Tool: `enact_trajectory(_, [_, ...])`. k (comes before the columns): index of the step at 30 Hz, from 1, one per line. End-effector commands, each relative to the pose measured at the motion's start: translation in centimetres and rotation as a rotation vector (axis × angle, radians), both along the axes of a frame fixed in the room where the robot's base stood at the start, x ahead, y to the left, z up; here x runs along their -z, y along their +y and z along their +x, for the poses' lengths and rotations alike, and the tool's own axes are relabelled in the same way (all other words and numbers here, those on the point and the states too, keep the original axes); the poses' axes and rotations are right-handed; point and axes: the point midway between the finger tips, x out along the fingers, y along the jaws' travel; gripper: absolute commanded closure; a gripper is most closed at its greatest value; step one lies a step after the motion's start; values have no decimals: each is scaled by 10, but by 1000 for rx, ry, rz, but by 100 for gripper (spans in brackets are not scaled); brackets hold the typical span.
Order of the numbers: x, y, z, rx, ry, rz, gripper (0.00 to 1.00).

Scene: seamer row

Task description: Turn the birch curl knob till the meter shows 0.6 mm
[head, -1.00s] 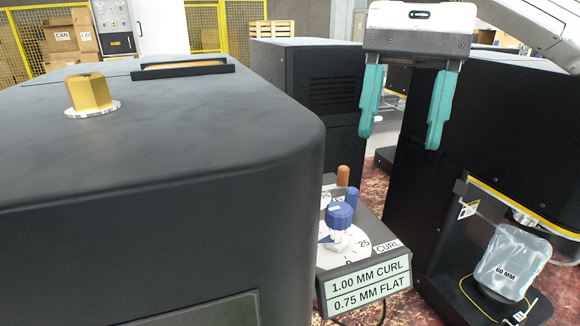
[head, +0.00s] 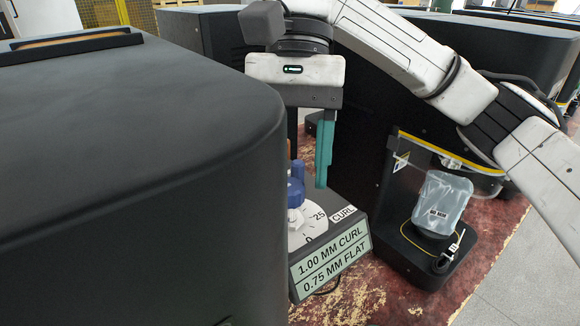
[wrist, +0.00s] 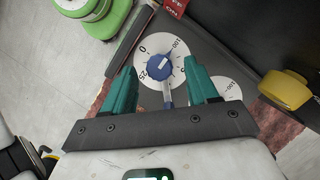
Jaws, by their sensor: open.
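The meter (head: 330,264) reads 1.00 mm CURL and 0.75 mm FLAT. Above it in the head view, a blue knob (head: 295,190) sits on a white numbered dial (head: 304,228), with a CURL label (head: 344,212) beside the dial. In the wrist view the blue knob (wrist: 160,67) has a white line on top, and a thin bar with a blue end extends from it towards my palm. My gripper (head: 298,175) is open above the dial. In the wrist view its teal fingers stand either side of the knob, apart from it.
A second white dial (wrist: 227,89) lies right of the first in the wrist view, near a yellow knob (wrist: 286,90). The large dark housing (head: 140,180) fills the left of the head view. A machine with a wrapped 60 MM item (head: 440,203) stands right.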

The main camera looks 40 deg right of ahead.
Motion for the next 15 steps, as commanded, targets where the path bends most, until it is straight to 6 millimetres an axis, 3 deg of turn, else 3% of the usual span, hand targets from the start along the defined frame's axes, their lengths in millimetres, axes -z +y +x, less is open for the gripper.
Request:
enact_trajectory(6, [11,4,-4,-1,-1,1,42])
enact_trajectory(15, [12,4,-4,-1,-2,0,44])
